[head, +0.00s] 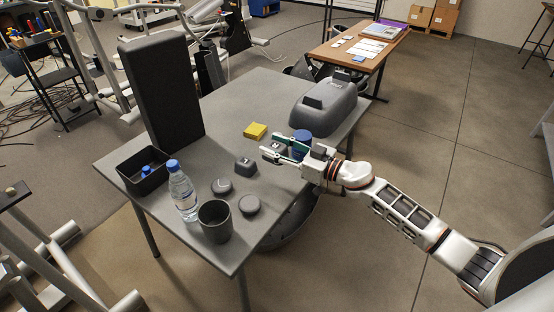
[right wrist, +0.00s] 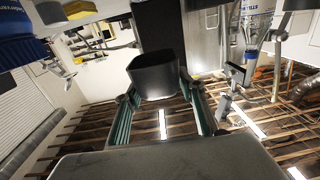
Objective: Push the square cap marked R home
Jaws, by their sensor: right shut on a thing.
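My right gripper (head: 272,150) reaches in from the right, low over the table's right part. Its green-padded fingers are shut on a dark grey square cap (head: 275,146). In the right wrist view the held cap (right wrist: 155,75) sits between the fingertips. Its letter is not readable. Another square cap (head: 245,166) lies on the table, just left of the gripper, its mark too small to read. My left gripper is not in view.
Beside the gripper are a blue can (head: 302,138) and a yellow block (head: 255,131). Two round caps (head: 222,185) (head: 249,204), a grey cup (head: 214,222), a water bottle (head: 182,190), an open bin (head: 130,163) and a tall dark block (head: 162,92) occupy the table's left half.

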